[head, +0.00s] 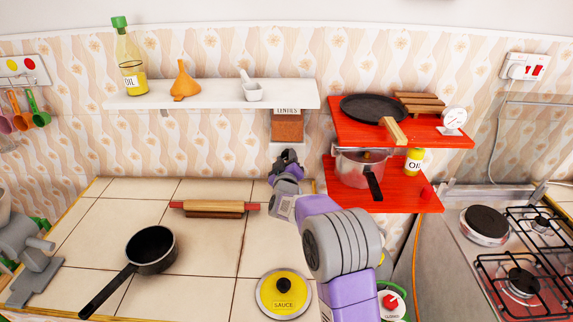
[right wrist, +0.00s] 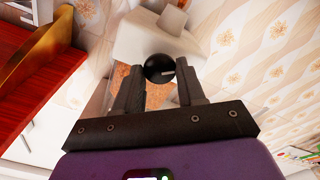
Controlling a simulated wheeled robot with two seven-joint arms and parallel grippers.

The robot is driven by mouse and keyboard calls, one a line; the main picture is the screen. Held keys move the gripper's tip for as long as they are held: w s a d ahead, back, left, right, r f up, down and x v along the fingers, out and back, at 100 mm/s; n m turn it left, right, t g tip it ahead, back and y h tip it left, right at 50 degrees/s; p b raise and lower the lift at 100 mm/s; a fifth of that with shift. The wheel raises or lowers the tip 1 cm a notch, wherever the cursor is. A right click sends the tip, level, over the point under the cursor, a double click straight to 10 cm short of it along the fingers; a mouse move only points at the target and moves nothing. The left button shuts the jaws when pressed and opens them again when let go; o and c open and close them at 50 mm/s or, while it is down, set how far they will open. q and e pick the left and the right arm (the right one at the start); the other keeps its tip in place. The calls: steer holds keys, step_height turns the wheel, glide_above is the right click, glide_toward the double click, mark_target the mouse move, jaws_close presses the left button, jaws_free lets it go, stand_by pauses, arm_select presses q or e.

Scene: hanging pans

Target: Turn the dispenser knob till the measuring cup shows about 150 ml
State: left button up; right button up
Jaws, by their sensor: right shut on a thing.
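The dispenser (head: 287,127), labelled LENTILS and showing brown contents, hangs on the wall under the white shelf. In the right wrist view its white body (right wrist: 158,38) is close, with a round black knob (right wrist: 159,68) bearing a pale line. My right gripper (head: 286,158) is at the bottom of the dispenser. In the right wrist view its fingers (right wrist: 158,83) are on either side of the knob and shut on it. The gripper hides the knob in the head view. I cannot make out a measuring cup or its level. My left gripper is not in view.
Red shelves (head: 440,138) with a pan, pot and oil jar stand close right of my right gripper. A rolling pin (head: 213,208), black saucepan (head: 152,249) and yellow-centred lid (head: 284,294) lie on the tiled counter. A stove (head: 500,255) is at right.

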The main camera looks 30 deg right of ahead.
steer(key=m+b, duration=0.2)
steer(key=m, duration=0.1)
steer(key=shift+f+m, duration=0.15)
steer(key=shift+m, duration=0.15)
steer(key=shift+m+b, duration=0.8)
steer(key=shift+m, duration=0.9)
steer(key=o, duration=1.1)
steer(key=shift+c, duration=0.2)
steer(key=v, duration=0.7)
steer(key=shift+s+p, duration=0.3)
steer(key=shift+p, duration=0.1)
steer(key=shift+a, duration=0.1)
